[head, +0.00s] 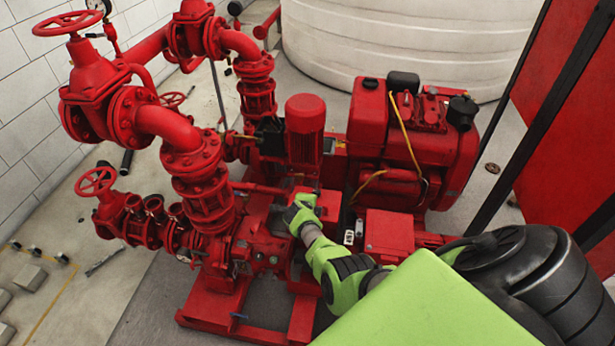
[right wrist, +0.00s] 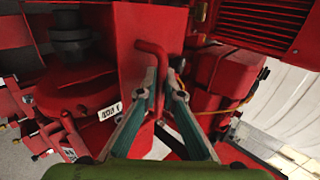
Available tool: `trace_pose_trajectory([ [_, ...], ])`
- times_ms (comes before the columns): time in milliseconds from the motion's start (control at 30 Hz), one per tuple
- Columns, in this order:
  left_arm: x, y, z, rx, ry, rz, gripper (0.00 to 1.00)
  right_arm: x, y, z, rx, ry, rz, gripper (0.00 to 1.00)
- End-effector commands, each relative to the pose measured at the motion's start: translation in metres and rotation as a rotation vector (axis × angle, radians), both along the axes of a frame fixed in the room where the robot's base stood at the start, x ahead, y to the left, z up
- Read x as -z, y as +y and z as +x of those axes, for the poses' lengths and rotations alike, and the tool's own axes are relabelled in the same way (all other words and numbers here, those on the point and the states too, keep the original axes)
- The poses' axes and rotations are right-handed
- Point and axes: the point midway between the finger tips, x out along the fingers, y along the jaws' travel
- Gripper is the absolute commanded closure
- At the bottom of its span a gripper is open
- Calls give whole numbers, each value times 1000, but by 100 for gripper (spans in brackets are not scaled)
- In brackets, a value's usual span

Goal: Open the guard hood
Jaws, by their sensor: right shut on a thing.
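The guard hood is a red box-like cover (head: 328,203) between the pump and the engine in the head view. In the right wrist view its flat red face (right wrist: 145,25) fills the upper middle, with a bent red bar handle (right wrist: 153,48) on it. My right gripper (right wrist: 163,76) is shut on this handle, its two fingers on either side of the bar. In the head view the right gripper (head: 300,208) is at the hood's near side, and its fingertips are hard to make out. My left gripper is not in view.
The red pump with valves (head: 205,195) stands left of the hood. The red diesel engine (head: 405,145) is behind right, with a red box (head: 390,232) in front of it. A white tank (head: 400,45) stands at the back.

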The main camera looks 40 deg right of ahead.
Motion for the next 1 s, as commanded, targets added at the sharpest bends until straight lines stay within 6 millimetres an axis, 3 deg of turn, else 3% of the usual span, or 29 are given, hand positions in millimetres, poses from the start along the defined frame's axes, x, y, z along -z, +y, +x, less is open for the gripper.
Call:
trace_pose_trajectory([
  [300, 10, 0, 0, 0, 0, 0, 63, -11, -27, 25, -4, -1, -2, 100],
  [900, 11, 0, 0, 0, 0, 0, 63, -14, -33, 30, -4, 0, -2, 100],
  [933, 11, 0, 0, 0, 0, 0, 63, -14, -33, 30, -4, 0, -2, 86],
  [1000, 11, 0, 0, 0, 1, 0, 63, -14, -33, 29, -4, 0, -1, 86],
])
